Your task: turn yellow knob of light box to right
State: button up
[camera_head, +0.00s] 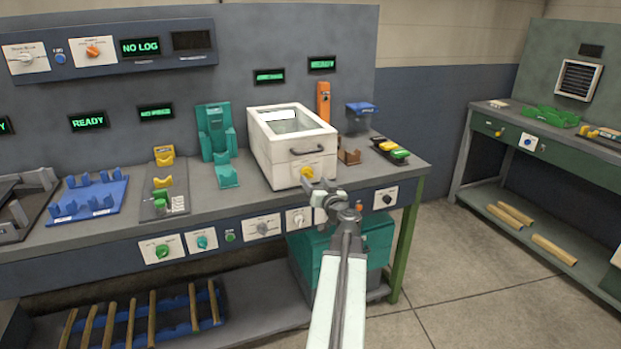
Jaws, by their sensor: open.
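The light box (272,153) is a white box with a window in its top and a dark handle on its front, standing on the grey bench. Its yellow knob (307,172) is low on the front face. My gripper (316,186) is open, just in front of and below the knob, near the bench's front edge. Part of the knob's lower side is close to the fingers, and I cannot tell whether they touch it. The knob's pointer direction is too small to read.
An orange upright device (323,103) and a brown holder (349,156) stand right of the box. A teal stand (215,135) is to its left. A panel of knobs runs along the bench front (330,207) under my gripper. Open floor (470,260) lies to the right.

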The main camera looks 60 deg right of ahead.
aim_at(309, 176)
jog(key=x, duration=0.4)
jog(key=shift+w+d, duration=0.2)
jog(key=shift+w, duration=0.05)
jog(key=shift+c, duration=0.3)
jog(key=shift+a, duration=0.1)
grip_shut()
